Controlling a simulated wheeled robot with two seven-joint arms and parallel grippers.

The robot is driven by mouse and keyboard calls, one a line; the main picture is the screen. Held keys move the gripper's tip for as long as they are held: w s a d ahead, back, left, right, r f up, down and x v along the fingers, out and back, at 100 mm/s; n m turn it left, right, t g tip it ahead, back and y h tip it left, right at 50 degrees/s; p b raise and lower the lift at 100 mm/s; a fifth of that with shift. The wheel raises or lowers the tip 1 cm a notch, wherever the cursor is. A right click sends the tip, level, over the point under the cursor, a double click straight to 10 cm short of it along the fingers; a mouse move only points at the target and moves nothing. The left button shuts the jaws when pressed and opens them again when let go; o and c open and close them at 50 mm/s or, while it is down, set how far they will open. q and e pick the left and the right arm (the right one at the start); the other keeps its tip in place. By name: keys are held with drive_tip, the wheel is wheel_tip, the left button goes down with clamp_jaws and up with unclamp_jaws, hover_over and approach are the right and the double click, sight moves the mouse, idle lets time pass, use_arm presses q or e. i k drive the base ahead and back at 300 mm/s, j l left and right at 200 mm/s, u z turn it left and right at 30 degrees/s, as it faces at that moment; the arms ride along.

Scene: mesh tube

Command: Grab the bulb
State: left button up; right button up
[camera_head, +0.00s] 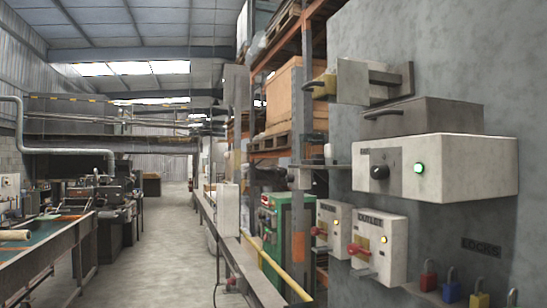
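A small round green light (419,168) glows on the front of a white control box (470,165) on the grey wall at the right. A black knob (379,172) is to its left on the same box. Smaller lit lamps show on two lower switch boxes: a yellowish one (338,223) and a pale one (383,240). Neither of my grippers is in view.
A grey box with a handle (425,112) sits above the control box. Padlocks, including a red one (429,276) and a blue one (452,290), hang at the lower right. A workbench (45,262) stands at the left. The floor aisle (150,245) between is clear.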

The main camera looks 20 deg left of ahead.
sight(329, 148)
drive_tip(key=i+u, duration=0.3)
drive_tip(key=z, duration=0.3)
drive_tip(key=i+j+z, duration=0.15)
drive_tip(key=z, duration=0.2)
drive_tip(key=j+z, duration=0.3)
drive_tip(key=i+j+z, duration=0.1)
drive_tip(key=j, duration=0.3)
drive_tip(key=i+j+z, duration=0.1)
drive_tip(key=j, duration=0.35)
drive_tip(key=i+j+z, duration=0.15)
drive_tip(key=j, duration=0.3)
drive_tip(key=j+z, duration=0.1)
drive_tip(key=j, duration=0.3)
drive_tip(key=i+j, duration=0.1)
drive_tip(key=j, duration=0.35)
drive_tip(key=i+j, duration=0.1)
drive_tip(key=j, duration=0.85)
drive_tip(key=i, duration=0.05)
